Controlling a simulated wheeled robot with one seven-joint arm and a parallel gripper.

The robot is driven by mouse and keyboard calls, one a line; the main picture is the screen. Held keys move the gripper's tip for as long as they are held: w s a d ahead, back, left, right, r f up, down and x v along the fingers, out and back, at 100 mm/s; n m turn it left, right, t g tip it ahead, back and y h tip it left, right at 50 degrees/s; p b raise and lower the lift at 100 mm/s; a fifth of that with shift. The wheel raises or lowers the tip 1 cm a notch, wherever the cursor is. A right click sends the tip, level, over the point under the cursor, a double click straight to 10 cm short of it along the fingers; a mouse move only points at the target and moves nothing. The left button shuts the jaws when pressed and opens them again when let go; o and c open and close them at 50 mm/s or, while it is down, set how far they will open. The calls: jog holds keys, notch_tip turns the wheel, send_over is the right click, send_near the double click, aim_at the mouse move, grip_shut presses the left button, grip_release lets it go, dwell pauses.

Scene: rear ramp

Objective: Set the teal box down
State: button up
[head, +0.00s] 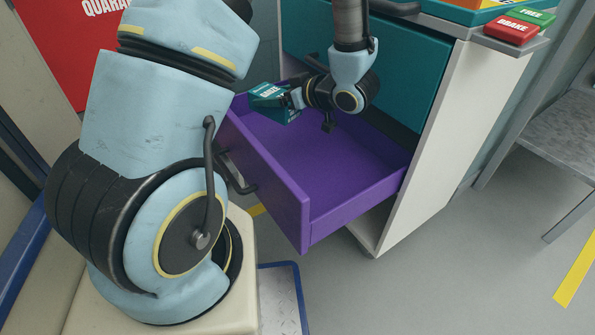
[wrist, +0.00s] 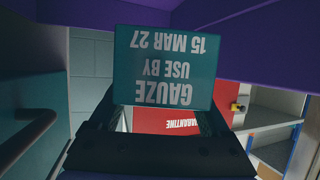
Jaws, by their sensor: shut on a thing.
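The teal box (head: 267,101) is held in my gripper (head: 290,98), near the far left corner of the open purple drawer (head: 340,165). In the head view it overlaps the drawer's edge, and its exact height above the drawer is unclear. In the wrist view the teal box (wrist: 165,62) fills the upper middle; its white label reads upside down "GAUZE USE BY 15 MAR 27". My gripper's dark fingers (wrist: 160,118) are shut on it. The purple drawer (wrist: 255,35) runs along the top of this view. The drawer floor visible in the head view is empty.
A teal drawer front (head: 395,75) stands above the open drawer. A red quarantine board (head: 70,45) is at the left. A grey bench (head: 565,130) stands at right; floor between is clear.

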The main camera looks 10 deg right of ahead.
aim_at(292, 115)
jog(key=shift+n+g+y, duration=0.3)
jog(key=shift+n, duration=0.1)
jog(key=s+d+f+b, duration=0.1)
jog(key=s, duration=0.1)
jog(key=s+d+f+b, duration=0.1)
jog(key=s+f, duration=0.1)
jog(key=shift+d, duration=0.1)
notch_tip(292, 115, down, 5)
jog(key=shift+s+f+b, duration=0.1)
jog(key=shift+f+b, duration=0.1)
jog(key=shift+b, duration=0.9)
jog(key=shift+f+b, duration=0.8)
jog(key=shift+f, duration=1.4)
jog(key=shift+f, duration=0.15)
jog(key=o, duration=1.3)
jog(key=shift+o, duration=0.2)
jog(key=shift+d+r, duration=0.1)
jog(key=shift+r, duration=0.15)
jog(key=p+v, duration=0.2)
jog(key=v, duration=0.5)
jog(key=shift+s+d, duration=0.1)
jog(key=shift+d, duration=0.05)
